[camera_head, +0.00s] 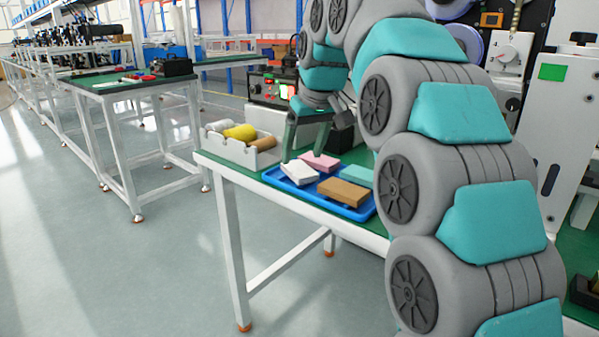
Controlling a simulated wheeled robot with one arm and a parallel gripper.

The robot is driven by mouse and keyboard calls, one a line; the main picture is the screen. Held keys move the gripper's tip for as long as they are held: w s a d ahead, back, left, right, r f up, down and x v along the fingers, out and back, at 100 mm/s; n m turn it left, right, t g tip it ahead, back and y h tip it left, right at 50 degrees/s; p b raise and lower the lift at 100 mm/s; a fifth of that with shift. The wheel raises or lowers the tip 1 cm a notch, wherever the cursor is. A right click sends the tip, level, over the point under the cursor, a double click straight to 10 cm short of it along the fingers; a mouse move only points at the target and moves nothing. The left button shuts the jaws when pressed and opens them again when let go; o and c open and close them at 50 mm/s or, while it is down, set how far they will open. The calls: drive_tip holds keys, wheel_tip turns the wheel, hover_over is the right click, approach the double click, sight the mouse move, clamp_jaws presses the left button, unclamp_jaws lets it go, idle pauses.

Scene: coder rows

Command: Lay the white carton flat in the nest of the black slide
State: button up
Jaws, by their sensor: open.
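The white carton (300,173) lies in the left part of a blue tray (318,203) on the green-topped bench. My gripper (305,148) is open, fingers pointing down, above the back left of the tray near the white and pink cartons. Nothing shows between its fingers. I cannot tell its exact height over the white carton. The black slide and its nest cannot be made out for sure; my arm hides much of the bench. A dark object (584,292) is cut off at the right edge.
A pink carton (320,161), a brown carton (343,192) and a pale teal carton (357,175) share the tray. A white bin (228,154) with several rolls stands left of it. A tall white machine (562,140) rises at the right. The aisle floor is clear.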

sight(299, 168)
drive_tip(key=shift+x, duration=1.9)
drive_tip(key=shift+d, duration=0.1)
drive_tip(key=c, duration=1.2)
drive_tip(key=shift+r, duration=0.1)
drive_tip(key=shift+r, duration=1.55)
drive_tip(key=shift+s+r, duration=0.1)
drive_tip(key=shift+s, duration=0.05)
drive_tip(key=shift+s+d+r+b, duration=0.25)
drive_tip(key=shift+s+d, duration=0.55)
drive_tip(key=shift+s, duration=1.7)
drive_tip(key=shift+s+d+r+b, duration=0.1)
drive_tip(key=shift+s+d+r, duration=0.5)
drive_tip(key=shift+s, duration=1.95)
drive_tip(key=shift+s+d+r+b, duration=0.15)
drive_tip(key=shift+s+d, duration=0.9)
drive_tip(key=shift+s, duration=1.45)
